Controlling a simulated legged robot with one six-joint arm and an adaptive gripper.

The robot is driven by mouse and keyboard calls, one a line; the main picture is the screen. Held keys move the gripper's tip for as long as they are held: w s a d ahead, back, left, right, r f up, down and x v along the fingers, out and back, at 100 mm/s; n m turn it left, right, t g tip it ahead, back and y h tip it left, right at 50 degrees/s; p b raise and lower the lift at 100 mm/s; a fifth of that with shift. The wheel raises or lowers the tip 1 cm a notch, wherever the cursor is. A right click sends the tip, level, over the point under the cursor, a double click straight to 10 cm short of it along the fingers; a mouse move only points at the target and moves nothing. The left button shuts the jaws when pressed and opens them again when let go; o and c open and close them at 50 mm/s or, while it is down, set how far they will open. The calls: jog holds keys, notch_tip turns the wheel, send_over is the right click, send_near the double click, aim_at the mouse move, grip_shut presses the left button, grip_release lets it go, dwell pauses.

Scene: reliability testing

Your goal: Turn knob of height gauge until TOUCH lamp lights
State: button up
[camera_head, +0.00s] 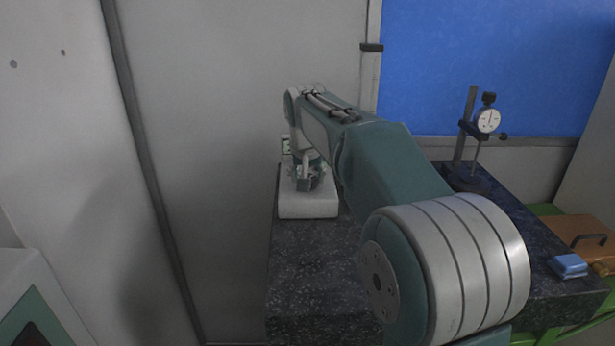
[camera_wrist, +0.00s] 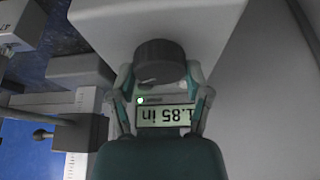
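The height gauge has a white base (camera_head: 308,206) on the dark stone slab. In the wrist view its dark round knob (camera_wrist: 160,62) has a pale mark near its lower left edge. My gripper (camera_wrist: 161,74) has one finger on each side of the knob, and the pads appear to press on its rim. Below the knob, a display (camera_wrist: 165,115) seen upside down reads about 1.85 in. A small lamp (camera_wrist: 140,99) beside the display glows green; the lettering next to it is too small to read surely. In the head view my gripper (camera_head: 308,178) is over the base and the knob is hidden.
A dial indicator on a stand (camera_head: 488,121) stands at the slab's back right. A blue block (camera_head: 568,264) and a brown case (camera_head: 585,240) are at the right. A grey wall panel rises left of the slab (camera_head: 310,290), whose front left is clear.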

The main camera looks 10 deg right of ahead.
jog(key=shift+f, duration=0.15)
jog(key=shift+n+y, duration=0.9)
jog(key=shift+n, duration=1.3)
jog(key=shift+f, duration=0.1)
jog(key=o, duration=1.2)
jog(key=shift+c, duration=0.2)
jog(key=v, duration=1.2)
jog(key=shift+w+a, duration=0.1)
